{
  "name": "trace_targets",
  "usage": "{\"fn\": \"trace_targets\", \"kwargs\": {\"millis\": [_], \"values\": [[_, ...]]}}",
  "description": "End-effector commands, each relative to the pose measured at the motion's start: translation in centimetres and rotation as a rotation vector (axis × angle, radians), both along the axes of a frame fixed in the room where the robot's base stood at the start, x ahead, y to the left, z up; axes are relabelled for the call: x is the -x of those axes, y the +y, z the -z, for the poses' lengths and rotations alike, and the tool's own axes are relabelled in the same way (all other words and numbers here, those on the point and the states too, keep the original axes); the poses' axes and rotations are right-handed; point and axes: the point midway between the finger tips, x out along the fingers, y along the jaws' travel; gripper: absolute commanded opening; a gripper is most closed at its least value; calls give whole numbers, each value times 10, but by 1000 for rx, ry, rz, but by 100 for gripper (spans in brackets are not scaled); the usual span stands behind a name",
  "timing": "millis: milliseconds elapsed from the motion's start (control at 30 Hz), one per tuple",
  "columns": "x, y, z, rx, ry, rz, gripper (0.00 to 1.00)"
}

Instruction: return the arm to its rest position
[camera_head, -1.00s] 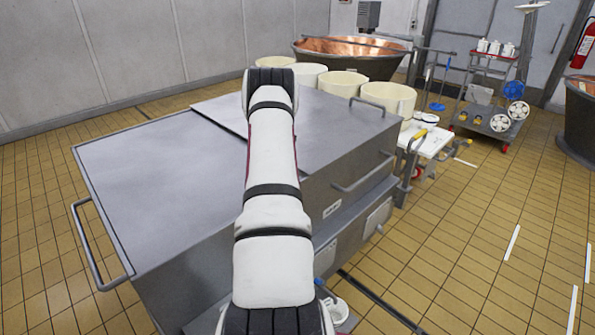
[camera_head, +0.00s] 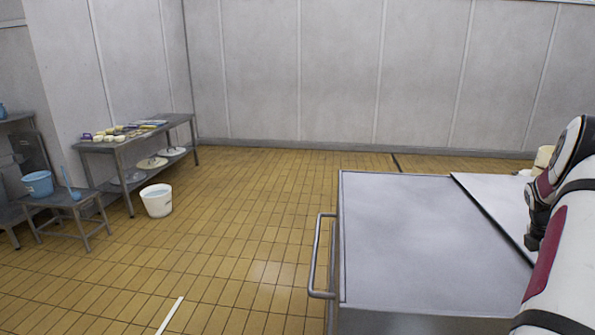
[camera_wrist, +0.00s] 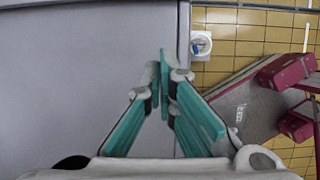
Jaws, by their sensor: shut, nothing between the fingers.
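My gripper (camera_wrist: 163,68) shows in the wrist view with its teal-lined fingers drawn together at the tips and nothing between them. It is over or close to the edge of a plain grey metal surface (camera_wrist: 80,75) that fills the left of that view. In the head view my white and dark red arm (camera_head: 565,255) is folded up at the right edge, partly out of frame. The gripper itself cannot be made out in the head view.
A large steel cabinet (camera_head: 420,240) with a side handle (camera_head: 316,260) stands beside my arm. A table (camera_head: 150,135) with small items, a white bucket (camera_head: 157,200) and a stool (camera_head: 70,205) with a blue bucket (camera_head: 38,184) are at the left. The tiled floor between is clear.

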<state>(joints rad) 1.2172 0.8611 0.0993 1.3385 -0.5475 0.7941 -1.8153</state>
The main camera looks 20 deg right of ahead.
Motion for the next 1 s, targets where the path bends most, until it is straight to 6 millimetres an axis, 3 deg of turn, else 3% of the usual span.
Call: {"fn": "trace_targets", "kwargs": {"millis": [167,300,500,733,867,1000], "values": [[-50,37,-47,38,-65,39,0],[-102,97,-102,71,-160,112,0],[-152,202,-170,86,-312,233,0],[-171,330,-228,52,-488,377,0],[-163,400,-250,6,-578,464,0],[-144,470,-264,-65,-665,560,0]]}}
